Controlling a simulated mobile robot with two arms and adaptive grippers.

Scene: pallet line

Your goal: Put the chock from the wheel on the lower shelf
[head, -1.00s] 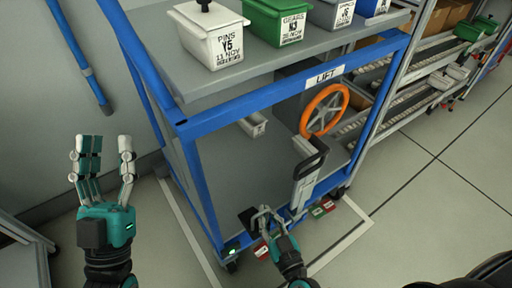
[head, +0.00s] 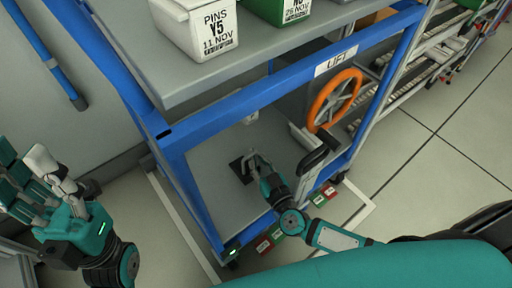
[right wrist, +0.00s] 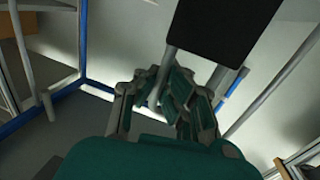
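The chock (head: 240,170) is a dark, flat-looking block at the fingertips of my right gripper (head: 254,165). It is over the lower shelf (head: 206,178), the grey deck of the blue cart; I cannot tell whether it touches the deck. In the right wrist view the dark block (right wrist: 228,30) stands beyond the fingers of my right gripper (right wrist: 176,95), which look closed on its grey part. My left gripper (head: 35,175) is open and empty at the left, away from the cart. The cart's near wheel is mostly hidden below the corner.
The cart's blue post (head: 190,190) and upper shelf (head: 250,60) frame the opening. An orange handwheel (head: 335,98) and a black-topped lever (head: 318,155) stand at the right side. Red and green tags (head: 275,235) line the lower edge.

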